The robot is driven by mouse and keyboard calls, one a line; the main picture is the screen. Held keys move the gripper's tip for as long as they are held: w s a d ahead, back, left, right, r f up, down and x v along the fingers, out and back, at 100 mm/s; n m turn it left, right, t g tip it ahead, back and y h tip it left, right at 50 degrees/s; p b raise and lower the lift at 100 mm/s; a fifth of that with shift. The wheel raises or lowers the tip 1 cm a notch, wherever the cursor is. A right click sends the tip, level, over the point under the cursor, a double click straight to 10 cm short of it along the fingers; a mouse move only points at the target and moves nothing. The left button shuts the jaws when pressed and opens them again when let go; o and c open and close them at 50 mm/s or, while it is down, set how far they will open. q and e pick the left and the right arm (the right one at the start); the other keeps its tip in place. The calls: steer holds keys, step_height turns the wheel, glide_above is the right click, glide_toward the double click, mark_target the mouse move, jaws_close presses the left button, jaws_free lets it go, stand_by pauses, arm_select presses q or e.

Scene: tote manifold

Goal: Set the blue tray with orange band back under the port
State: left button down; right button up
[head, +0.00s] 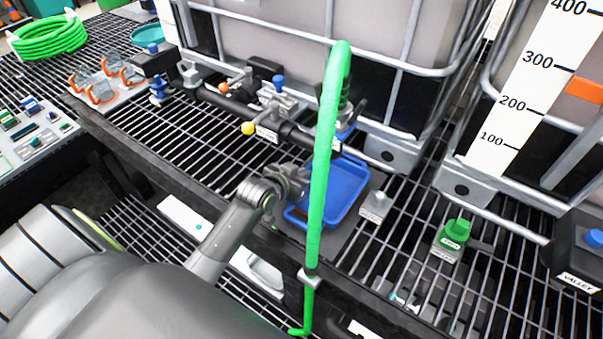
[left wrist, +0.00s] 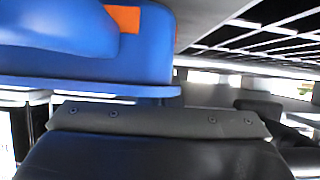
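The blue tray (head: 350,186) lies on a dark plate on the grated bench, below the pipe fittings at the front of the middle tank. The green hose hangs in front of it and hides part of it. My left gripper (head: 298,178) is at the tray's left rim; its fingertips are hard to make out. The left wrist view shows a blue wall and lip (left wrist: 90,82) close up, with an orange patch (left wrist: 124,18), right at the gripper's grey edge. I cannot tell whether the fingers close on the rim. My right gripper is out of view.
The green hose (head: 326,140) hangs down past the bench's front edge. A pipe with a yellow-knobbed valve (head: 249,128) runs behind my left arm. A small grey block (head: 375,206) stands right of the tray, and a green-capped block (head: 453,237) farther right. Open grating lies between them.

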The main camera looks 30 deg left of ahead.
arm_select(q)
steer(key=shift+f, duration=0.15)
steer(key=c, duration=1.6)
jaws_free()
steer(key=shift+c, duration=0.2)
steer(key=d+v, duration=0.1)
steer(key=v, duration=1.1)
steer(key=shift+a, duration=0.45)
